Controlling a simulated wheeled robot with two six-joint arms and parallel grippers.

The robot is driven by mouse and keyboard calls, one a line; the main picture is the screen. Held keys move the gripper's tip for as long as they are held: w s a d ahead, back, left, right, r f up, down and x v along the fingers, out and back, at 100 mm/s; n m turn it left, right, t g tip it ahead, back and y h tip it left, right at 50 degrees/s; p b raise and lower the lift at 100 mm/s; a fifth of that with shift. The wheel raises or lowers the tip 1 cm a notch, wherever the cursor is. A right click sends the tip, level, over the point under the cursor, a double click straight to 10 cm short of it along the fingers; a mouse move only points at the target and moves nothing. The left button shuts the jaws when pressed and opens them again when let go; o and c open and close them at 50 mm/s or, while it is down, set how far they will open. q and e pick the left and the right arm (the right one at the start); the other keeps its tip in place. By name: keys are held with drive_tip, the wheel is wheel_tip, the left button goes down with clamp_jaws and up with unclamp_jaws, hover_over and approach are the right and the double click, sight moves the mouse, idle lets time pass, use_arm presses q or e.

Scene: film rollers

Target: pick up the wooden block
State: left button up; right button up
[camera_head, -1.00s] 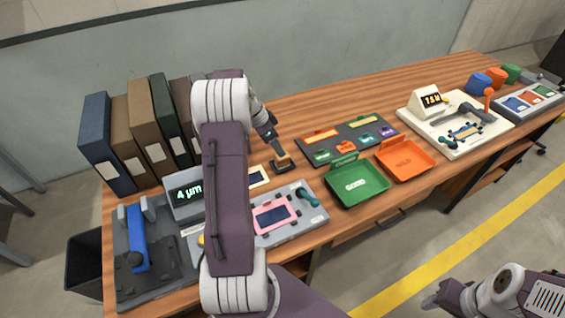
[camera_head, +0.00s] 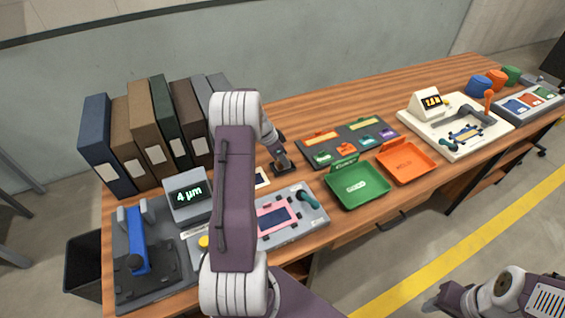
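The wooden block (camera_head: 283,163) is a small tan piece on a dark base on the table, just right of my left forearm. My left gripper (camera_head: 281,158) reaches down to it from above. Its dark fingertips are at the block and cover most of it, and I cannot tell whether they are closed on it. My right gripper (camera_head: 432,303) is low at the bottom right, off the table's front edge, and too small and turned to read.
Close by on the table are a dark mat (camera_head: 330,150) with coloured pieces, a green tray (camera_head: 357,199), an orange tray (camera_head: 405,177) and a grey device with a pink frame (camera_head: 310,222). Binders (camera_head: 106,150) stand at the back left. A white machine (camera_head: 455,145) stands right.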

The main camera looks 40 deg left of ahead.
sight(288, 156)
use_arm(q)
clamp_jaws()
drive_tip(key=shift+r, duration=0.25)
drive_tip(key=r, duration=0.4)
drive_tip(key=shift+w+d, duration=0.15)
drive_tip(key=shift+d, duration=0.1)
drive_tip(key=w+d+r, duration=0.4)
drive_tip(key=d+r, duration=0.2)
drive_tip(key=d, duration=0.4)
drive_tip(key=shift+r+p, duration=0.25)
drive_tip(key=shift+p, duration=0.1)
drive_tip(key=shift+w+d, duration=0.1)
